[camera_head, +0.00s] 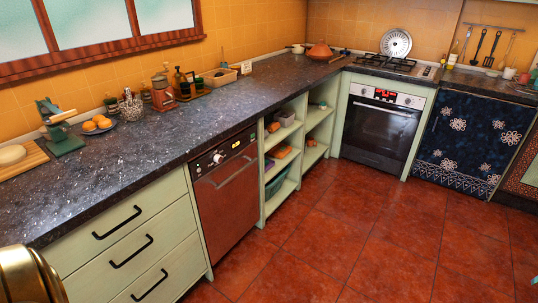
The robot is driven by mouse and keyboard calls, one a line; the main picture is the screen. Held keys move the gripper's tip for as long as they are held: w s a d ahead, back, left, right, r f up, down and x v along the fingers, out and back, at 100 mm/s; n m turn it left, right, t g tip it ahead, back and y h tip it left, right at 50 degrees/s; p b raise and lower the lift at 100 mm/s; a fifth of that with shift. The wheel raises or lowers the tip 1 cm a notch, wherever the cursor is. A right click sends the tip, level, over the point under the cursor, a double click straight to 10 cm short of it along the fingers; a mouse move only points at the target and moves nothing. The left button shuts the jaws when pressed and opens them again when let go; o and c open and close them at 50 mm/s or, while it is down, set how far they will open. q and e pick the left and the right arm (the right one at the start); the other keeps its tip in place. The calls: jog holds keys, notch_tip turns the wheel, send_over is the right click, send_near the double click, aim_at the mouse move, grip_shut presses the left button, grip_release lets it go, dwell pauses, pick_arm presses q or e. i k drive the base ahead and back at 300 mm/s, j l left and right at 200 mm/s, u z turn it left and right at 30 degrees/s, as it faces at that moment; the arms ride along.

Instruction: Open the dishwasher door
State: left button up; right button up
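The dishwasher (228,192) stands under the dark speckled counter, left of the middle of the view. Its front is a reddish-brown metallic panel, and its door is shut and upright. A bar handle (226,172) runs across the top of the door. Above the handle is a dark control strip (222,154) with a knob. Neither of my grippers is in view, and nothing touches the door or handle.
Drawers with black handles (131,252) are left of the dishwasher, and open shelves (293,158) are right of it. An oven (379,127) stands at the back. The red tiled floor (340,225) is clear in front. Oranges (97,123) and jars stand on the counter (170,143).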

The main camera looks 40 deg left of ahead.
aim_at(226, 193)
jog(key=i+u, duration=0.2)
jog(key=i, duration=0.4)
jog(key=i+l+u, duration=0.15)
jog(key=i, duration=0.5)
jog(key=i+u, duration=0.3)
jog(key=u, duration=0.15)
jog(key=i+l+u, duration=0.2)
jog(key=u, duration=0.3)
jog(key=i+l+u, duration=0.3)
jog(key=u, duration=0.15)
jog(key=i+l+u, duration=0.2)
jog(key=l+u, duration=0.3)
jog(key=j, duration=0.15)
